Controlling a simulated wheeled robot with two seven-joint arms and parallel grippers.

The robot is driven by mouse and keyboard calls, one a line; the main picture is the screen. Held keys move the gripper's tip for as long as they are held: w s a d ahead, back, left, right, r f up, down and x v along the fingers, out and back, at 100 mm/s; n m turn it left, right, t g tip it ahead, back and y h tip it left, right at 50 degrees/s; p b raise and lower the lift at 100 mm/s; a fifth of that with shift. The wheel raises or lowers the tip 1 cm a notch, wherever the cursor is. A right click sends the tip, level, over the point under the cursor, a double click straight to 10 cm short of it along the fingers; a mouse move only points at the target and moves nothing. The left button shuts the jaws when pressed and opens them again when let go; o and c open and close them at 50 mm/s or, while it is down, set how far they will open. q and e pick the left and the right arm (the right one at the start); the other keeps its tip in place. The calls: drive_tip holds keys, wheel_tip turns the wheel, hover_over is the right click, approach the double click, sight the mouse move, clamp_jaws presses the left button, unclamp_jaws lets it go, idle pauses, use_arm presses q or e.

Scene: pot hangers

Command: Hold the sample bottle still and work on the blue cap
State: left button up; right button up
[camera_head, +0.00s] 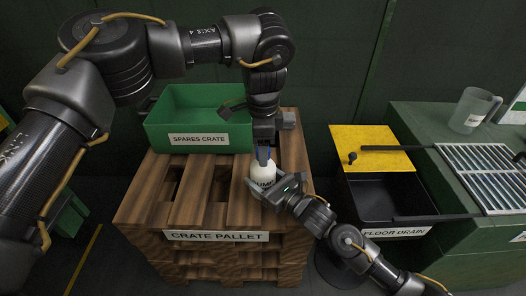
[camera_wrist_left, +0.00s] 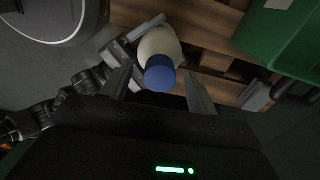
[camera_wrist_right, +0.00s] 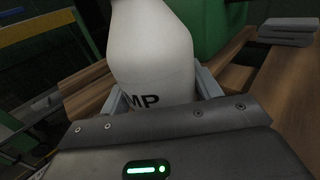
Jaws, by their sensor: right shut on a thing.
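The white sample bottle (camera_head: 262,183) stands upright at the front right of the crate pallet. Its blue cap (camera_head: 263,153) is on top; in the left wrist view the cap (camera_wrist_left: 160,75) is seen from above. My right gripper (camera_head: 268,196) is shut on the bottle body from the front right; the bottle (camera_wrist_right: 152,55) fills the space between its fingers in the right wrist view. My left gripper (camera_wrist_left: 160,88) is open above the bottle and points down.
The slatted crate pallet (camera_head: 190,205) has gaps between its boards. A green spares crate (camera_head: 170,139) stands at its back left. To the right are a black floor drain basin (camera_head: 375,205) with a yellow panel (camera_head: 365,140), and a green counter with a clear jug (camera_head: 474,110).

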use_arm(q)
drive_tip(key=m, duration=0.6)
drive_tip(key=shift+m, duration=0.4)
drive_tip(key=m, duration=1.7)
